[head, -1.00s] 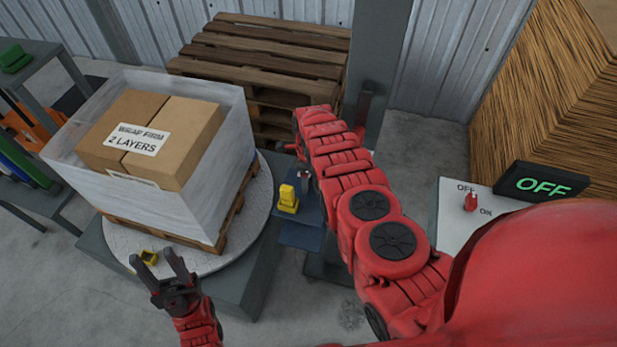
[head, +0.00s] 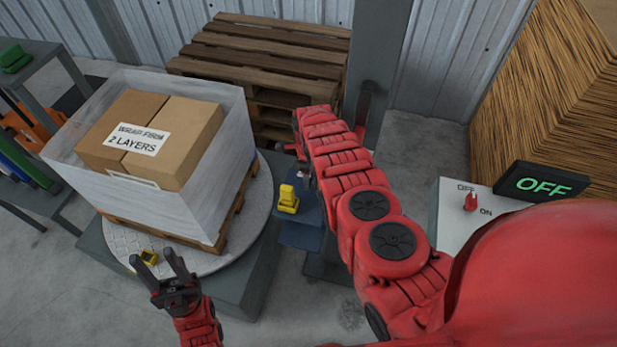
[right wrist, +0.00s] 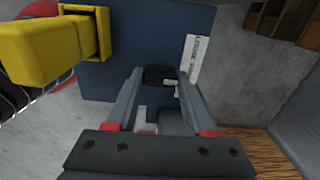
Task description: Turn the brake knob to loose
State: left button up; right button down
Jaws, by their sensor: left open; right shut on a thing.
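The brake knob (right wrist: 158,73) looks like a small dark block in the right wrist view, in front of a blue plate (right wrist: 140,38). My right gripper (right wrist: 160,80) is shut on it, with one finger on each side. A white marked strip (right wrist: 192,58) is right of the knob; its marks are too small to read. In the head view my red right arm mostly hides the right gripper and the knob beside the blue carriage (head: 300,236). My left gripper (head: 153,260) is open and empty, low at the left by the turntable's front edge.
A yellow block (head: 288,200) stands on the blue carriage, close to my right wrist (right wrist: 65,45). Wrapped cartons (head: 150,140) stand on a round turntable (head: 262,200). A control box (head: 450,205) with a red switch (head: 470,201) and an OFF display (head: 543,185) is at the right.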

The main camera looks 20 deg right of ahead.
jog(key=shift+n, duration=1.2)
jog(key=shift+n+b, duration=0.45)
jog(key=shift+n, duration=0.75)
jog(key=shift+n+b, duration=0.3)
jog(key=shift+n, duration=1.6)
jog(key=shift+c, duration=1.4)
grip_release()
jog(key=shift+r, duration=0.1)
